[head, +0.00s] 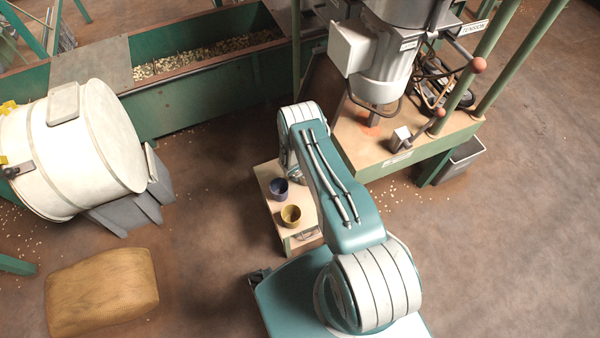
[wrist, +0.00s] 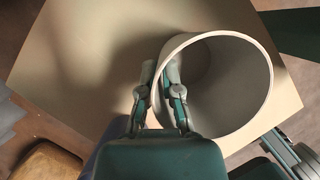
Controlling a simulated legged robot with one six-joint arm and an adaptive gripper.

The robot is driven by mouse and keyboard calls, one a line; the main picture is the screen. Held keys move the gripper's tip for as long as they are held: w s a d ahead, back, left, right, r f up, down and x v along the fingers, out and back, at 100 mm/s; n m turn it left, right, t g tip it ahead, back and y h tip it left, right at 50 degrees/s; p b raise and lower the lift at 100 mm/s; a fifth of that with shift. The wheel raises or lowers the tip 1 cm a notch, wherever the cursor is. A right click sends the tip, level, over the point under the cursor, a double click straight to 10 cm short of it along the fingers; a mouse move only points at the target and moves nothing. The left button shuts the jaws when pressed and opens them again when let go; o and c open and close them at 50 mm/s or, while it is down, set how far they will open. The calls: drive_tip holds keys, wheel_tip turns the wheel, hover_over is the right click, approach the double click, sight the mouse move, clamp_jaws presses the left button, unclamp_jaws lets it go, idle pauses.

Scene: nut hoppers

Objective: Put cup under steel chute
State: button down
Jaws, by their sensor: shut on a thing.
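A pale grey-white cup (wrist: 240,90) fills the right of the wrist view, with its round mouth towards the camera. My gripper (wrist: 161,82) is shut on its left wall, one finger inside the rim and one outside. Below the cup is a pale wooden top (wrist: 70,50); I cannot tell whether the cup touches it. In the head view my arm hides the gripper and this cup. A metal spout (head: 376,92), perhaps the steel chute, hangs from the machine at upper right. An orange mark (head: 370,131) lies below it on the machine's wooden deck.
A lever with red knobs (head: 438,114) and green posts (head: 505,60) flank the deck. A sack (head: 100,290) lies at lower left. Floor at right is clear.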

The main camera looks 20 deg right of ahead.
drive_tip(key=c, duration=0.8)
unclamp_jaws()
drive_tip(key=v, duration=1.2)
